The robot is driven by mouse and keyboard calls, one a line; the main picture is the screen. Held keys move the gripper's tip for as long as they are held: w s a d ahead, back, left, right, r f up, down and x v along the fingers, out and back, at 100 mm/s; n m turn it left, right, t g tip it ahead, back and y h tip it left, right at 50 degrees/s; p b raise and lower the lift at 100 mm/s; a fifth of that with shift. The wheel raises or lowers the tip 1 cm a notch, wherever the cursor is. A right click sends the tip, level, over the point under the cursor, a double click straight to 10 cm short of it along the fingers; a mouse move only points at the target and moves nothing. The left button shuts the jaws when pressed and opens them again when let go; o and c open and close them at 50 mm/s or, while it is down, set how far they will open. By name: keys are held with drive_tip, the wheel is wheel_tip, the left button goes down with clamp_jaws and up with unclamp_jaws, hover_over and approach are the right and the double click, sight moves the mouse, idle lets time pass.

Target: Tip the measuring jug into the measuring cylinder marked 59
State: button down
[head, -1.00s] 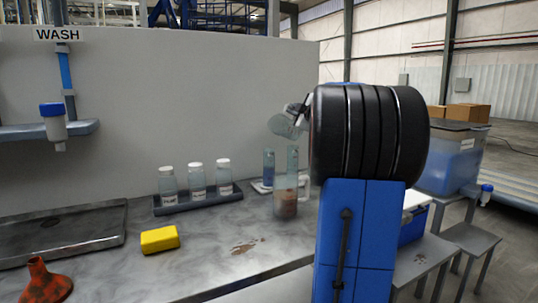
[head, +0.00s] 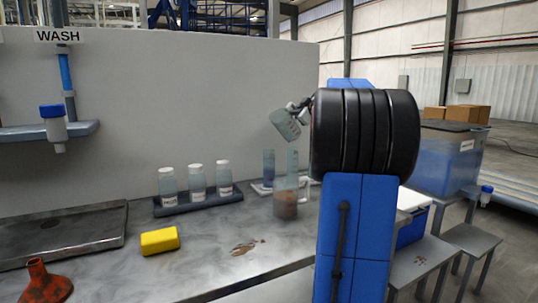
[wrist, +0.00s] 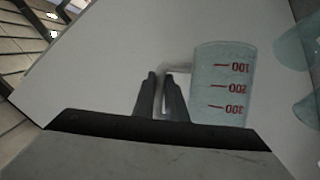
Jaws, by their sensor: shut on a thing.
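The measuring jug (head: 285,124), a clear vessel, hangs tilted in the air above the bench in the head view. In the wrist view the jug (wrist: 222,85) shows red marks 100, 200 and 300, upside down in the picture. My gripper (wrist: 162,82) is shut on its handle, left of the jug body. Two measuring cylinders stand below the jug: one with blue contents (head: 268,170) and a clear one (head: 292,162). I cannot read a 59 on either. Pale clear shapes at the wrist view's right edge may be cylinders. I see no stream from the jug.
Several labelled bottles (head: 197,180) stand in a dark rack (head: 180,208) to the left. A grey wall (head: 180,100) backs the bench.

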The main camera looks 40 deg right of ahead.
drive_tip(key=shift+d+f+m, duration=0.25)
drive_tip(key=shift+d+m, duration=0.25)
drive_tip(key=shift+m, duration=0.2)
drive_tip(key=d+f+m+g+y+b, duration=0.1)
drive_tip(key=d+f+m+g+y, duration=0.1)
drive_tip(key=d+f+m+y, duration=0.1)
drive_tip(key=shift+w+d+f+m+y, duration=0.4)
drive_tip(key=shift+d+f+m, duration=0.6)
drive_tip(key=shift+f, duration=0.45)
drive_tip(key=shift+a, duration=0.1)
